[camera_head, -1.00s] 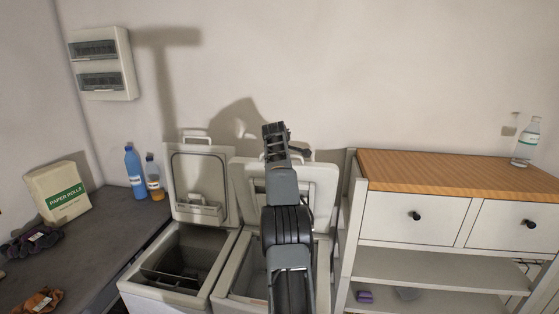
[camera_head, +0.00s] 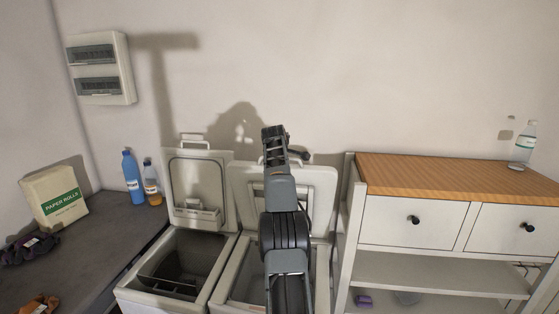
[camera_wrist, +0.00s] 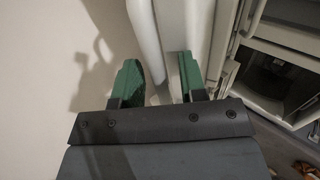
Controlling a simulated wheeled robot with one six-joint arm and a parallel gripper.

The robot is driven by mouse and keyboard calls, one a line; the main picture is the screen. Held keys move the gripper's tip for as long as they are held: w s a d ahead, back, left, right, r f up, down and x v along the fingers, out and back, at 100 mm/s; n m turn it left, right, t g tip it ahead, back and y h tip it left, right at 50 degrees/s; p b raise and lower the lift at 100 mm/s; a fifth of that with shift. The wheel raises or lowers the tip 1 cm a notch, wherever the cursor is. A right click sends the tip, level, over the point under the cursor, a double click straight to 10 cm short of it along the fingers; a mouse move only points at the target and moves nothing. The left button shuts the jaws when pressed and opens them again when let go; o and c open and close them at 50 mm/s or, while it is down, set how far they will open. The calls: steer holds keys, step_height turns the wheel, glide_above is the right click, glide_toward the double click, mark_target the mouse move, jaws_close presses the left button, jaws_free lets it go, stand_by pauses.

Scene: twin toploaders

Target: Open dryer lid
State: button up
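Two white toploaders stand side by side in the head view. The left one has its lid (camera_head: 208,180) raised against the wall and its tub (camera_head: 182,262) open. The right one (camera_head: 228,280), behind my arm, also has its lid (camera_head: 322,190) raised and upright. I cannot tell by any label which is the dryer. My arm reaches up in front of the right lid, and my gripper is mostly hidden there. In the wrist view my gripper (camera_wrist: 160,75) has its green fingers apart, with white lid parts (camera_wrist: 172,30) between and beyond them. I cannot tell whether they touch.
A white cabinet with a wooden top (camera_head: 440,175) stands close on the right, with a clear bottle (camera_head: 526,143) on it. The wall bears a panel box (camera_head: 99,68).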

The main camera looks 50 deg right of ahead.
steer(key=b+v, duration=0.3)
steer(key=v, duration=1)
steer(key=shift+s+a+r, duration=0.2)
steer(key=shift+a+r, duration=0.05)
